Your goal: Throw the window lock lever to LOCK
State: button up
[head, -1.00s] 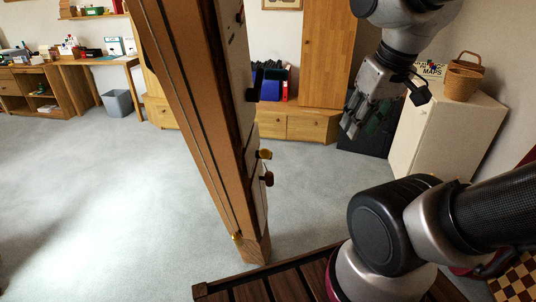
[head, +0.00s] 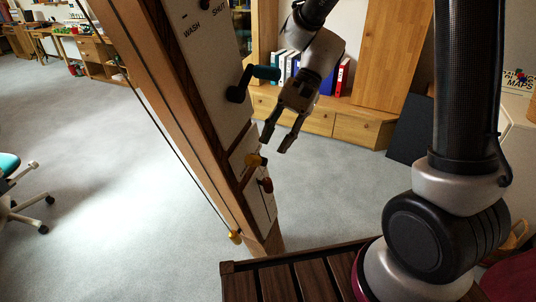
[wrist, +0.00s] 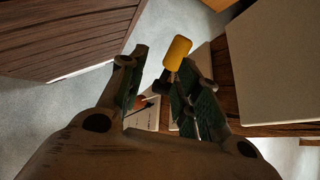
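A white panel (head: 205,60) on a leaning timber post carries several levers; the words WASH and SHUT show near its top. No LOCK label is readable, so I cannot tell by label which one is the window lock lever.
A slatted dark wood surface (head: 290,280) lies below the post. A wooden cabinet (head: 335,118) with binders stands behind my gripper. A small yellow piece (head: 235,236) sits low on the post.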

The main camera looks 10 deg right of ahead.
aim_at(253, 159)
jog(key=shift+m+y, duration=0.4)
jog(key=shift+m, duration=0.5)
jog(key=s+a+f, duration=0.1)
jog(key=a, duration=0.1)
jog(key=s+a+f, duration=0.1)
jog(key=a, duration=0.1)
jog(key=a+f, duration=0.1)
jog(key=a, duration=0.1)
jog(key=shift+s+a+f, duration=0.15)
jog(key=shift+s+f, duration=0.1)
jog(key=shift+s, duration=0.15)
jog(key=shift+c, duration=0.2)
grip_shut()
